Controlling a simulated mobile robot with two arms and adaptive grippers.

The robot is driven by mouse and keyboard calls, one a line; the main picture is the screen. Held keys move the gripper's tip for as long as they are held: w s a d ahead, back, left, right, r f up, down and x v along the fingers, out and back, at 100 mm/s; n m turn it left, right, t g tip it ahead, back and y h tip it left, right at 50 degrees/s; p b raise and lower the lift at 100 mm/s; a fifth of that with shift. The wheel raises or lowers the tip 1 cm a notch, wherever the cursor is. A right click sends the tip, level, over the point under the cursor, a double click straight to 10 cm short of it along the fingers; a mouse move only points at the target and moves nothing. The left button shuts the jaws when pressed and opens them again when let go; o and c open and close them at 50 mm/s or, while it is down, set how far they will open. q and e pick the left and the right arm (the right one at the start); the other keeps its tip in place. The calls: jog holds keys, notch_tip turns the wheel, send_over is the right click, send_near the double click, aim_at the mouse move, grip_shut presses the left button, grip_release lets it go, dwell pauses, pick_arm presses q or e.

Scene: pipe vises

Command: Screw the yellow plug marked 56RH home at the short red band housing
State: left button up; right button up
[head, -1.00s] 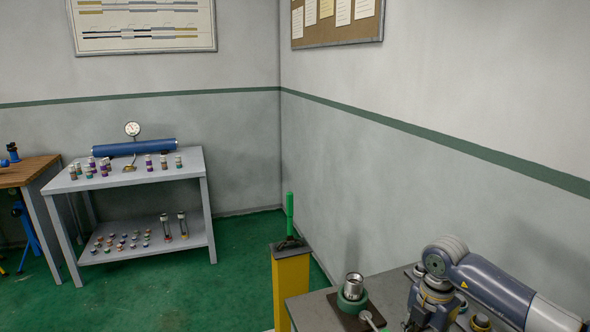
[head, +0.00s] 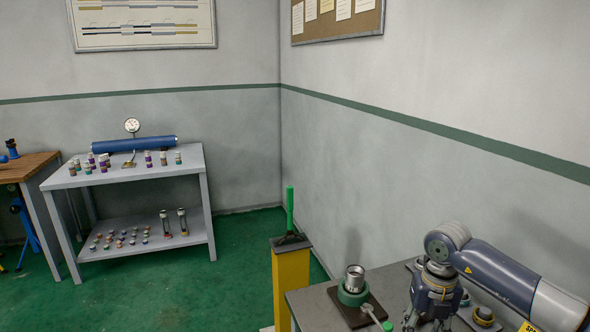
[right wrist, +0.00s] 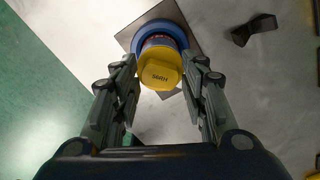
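The yellow plug (right wrist: 159,75), marked 56RH, is in the right wrist view, seen from above. It sits at the top of a housing held in a blue ring-shaped vise (right wrist: 172,28). My right gripper (right wrist: 162,66) is open, one finger on each side of the plug, with narrow gaps showing. In the head view my right gripper (head: 430,318) points down over the bench at lower right, its fingertips cut off. My left gripper is not in view.
A green vise (head: 352,297) with a silver-topped housing (head: 354,274) stands on the grey bench (head: 315,300), left of my right gripper. A yellow post (head: 292,290) stands beside the bench. A black object (right wrist: 254,27) lies near the blue vise.

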grip_shut()
jog(key=m+p, duration=0.1)
jog(key=m, duration=0.3)
jog(key=shift+m, duration=0.4)
jog(key=shift+m+p, duration=0.5)
jog(key=shift+m, duration=1.2)
jog(key=o, duration=0.6)
grip_release()
jog(key=shift+d, duration=0.1)
jog(key=shift+c, duration=0.2)
